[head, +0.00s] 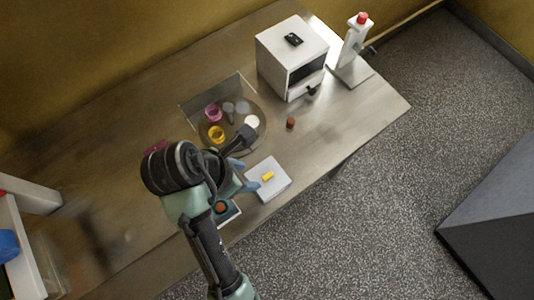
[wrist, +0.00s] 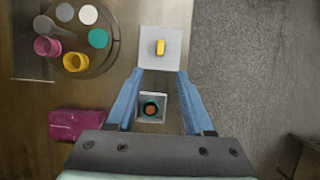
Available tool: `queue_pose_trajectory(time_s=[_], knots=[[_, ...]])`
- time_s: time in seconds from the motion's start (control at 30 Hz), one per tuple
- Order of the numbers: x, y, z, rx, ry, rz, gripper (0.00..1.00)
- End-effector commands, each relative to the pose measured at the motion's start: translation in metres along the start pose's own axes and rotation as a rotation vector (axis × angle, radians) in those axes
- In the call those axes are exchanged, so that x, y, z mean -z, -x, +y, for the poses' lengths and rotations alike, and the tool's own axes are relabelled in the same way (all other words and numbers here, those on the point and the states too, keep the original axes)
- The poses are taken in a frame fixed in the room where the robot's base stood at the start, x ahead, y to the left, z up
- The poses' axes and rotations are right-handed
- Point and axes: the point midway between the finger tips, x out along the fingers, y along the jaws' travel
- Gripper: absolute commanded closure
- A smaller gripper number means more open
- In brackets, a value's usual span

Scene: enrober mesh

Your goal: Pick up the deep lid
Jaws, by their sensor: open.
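No thing is clearly recognisable as the deep lid. Round lid-like discs lie on the round tray (wrist: 104,62) at upper left in the wrist view: a grey disc (wrist: 65,12), a white disc (wrist: 88,14) and a teal disc (wrist: 98,38). The white disc (head: 251,121) also shows in the head view. A pink cup (wrist: 47,46) and a yellow cup (wrist: 76,62) stand beside them. My gripper (wrist: 160,74) is open and empty, with its blue fingers to the right of the round tray. Its fingertips appear over the near edge of a white board (wrist: 148,60).
A yellow block (wrist: 160,47) lies on the white board. A small square tray (wrist: 139,116) holds a dark ring with an orange centre. A magenta item (wrist: 80,124) lies at left. A white box (head: 292,57), a red-topped stand (head: 357,35) and a small brown cylinder (head: 291,123) stand farther off.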

Motion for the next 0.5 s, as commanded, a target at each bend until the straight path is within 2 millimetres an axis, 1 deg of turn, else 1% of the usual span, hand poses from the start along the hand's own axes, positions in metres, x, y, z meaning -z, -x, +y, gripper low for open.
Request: queue_pose_trajectory(time_s=[0.03,0.2,0.3,0.43,0.5], knots=[[0.0,-0.012,-0.001,0.006,-0.001,0.001,0.47],[-0.001,-0.041,-0.001,0.003,-0.002,0.001,0.47],[-0.001,-0.051,0.0,0.001,-0.004,0.0,0.47],[-0.002,-0.057,0.0,0.0,-0.004,0.0,0.47],[-0.004,-0.064,-0.001,0.001,-0.004,0.0,0.47]])
